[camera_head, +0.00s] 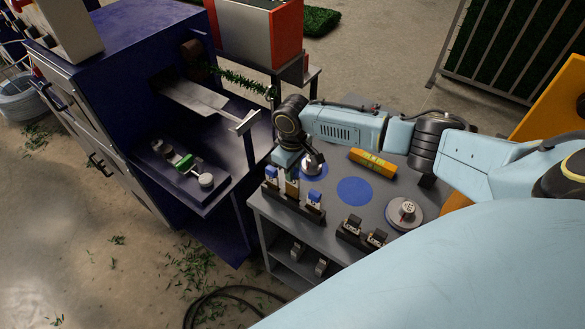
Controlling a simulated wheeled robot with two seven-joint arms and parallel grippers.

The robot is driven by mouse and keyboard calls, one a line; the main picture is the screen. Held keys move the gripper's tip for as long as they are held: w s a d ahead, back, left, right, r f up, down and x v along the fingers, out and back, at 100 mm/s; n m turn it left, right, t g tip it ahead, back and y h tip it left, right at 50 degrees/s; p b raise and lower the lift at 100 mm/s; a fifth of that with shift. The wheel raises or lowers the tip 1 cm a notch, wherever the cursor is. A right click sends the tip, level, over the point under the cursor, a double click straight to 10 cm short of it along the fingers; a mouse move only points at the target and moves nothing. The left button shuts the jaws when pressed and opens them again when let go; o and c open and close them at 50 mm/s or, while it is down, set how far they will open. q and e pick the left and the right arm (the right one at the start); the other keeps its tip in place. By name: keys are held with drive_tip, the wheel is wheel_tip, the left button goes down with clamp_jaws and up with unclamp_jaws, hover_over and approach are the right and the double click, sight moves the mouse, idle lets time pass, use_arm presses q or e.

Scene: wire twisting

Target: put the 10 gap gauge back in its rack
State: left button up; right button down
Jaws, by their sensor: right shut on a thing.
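My right gripper (291,176) reaches down over the gauge rack (291,203) at the left end of the grey bench. It is shut on the middle gauge (292,187), whose upper part the gripper hides. The gauge's lower end is at the rack, between two blue-topped gauges (271,174) and (314,199); I cannot tell whether it is fully seated. The number on the held gauge is too small to read. My left gripper is not in view.
A second dark rack (360,239) with black-topped blocks stands at the bench's front. A round dial device (404,213), a blue disc (354,190) and a yellow level (373,163) lie on the bench (330,217). A dark blue machine (150,62) stands left.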

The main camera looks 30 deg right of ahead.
drive_tip(key=b, duration=0.3)
hover_over(293, 196)
drive_tip(key=shift+w+d+f, duration=0.1)
drive_tip(key=shift+w+f, duration=0.1)
drive_tip(key=shift+f, duration=1.1)
drive_tip(key=shift+w+d+f, duration=0.1)
drive_tip(key=shift+w+f, duration=0.05)
drive_tip(key=shift+f, duration=1.1)
drive_tip(key=c, duration=1.3)
unclamp_jaws()
drive_tip(key=shift+o, duration=0.2)
drive_tip(key=shift+r, duration=0.15)
wheel_tip(293, 196, up, 13)
drive_tip(key=shift+r, duration=0.1)
drive_tip(key=shift+a, duration=0.1)
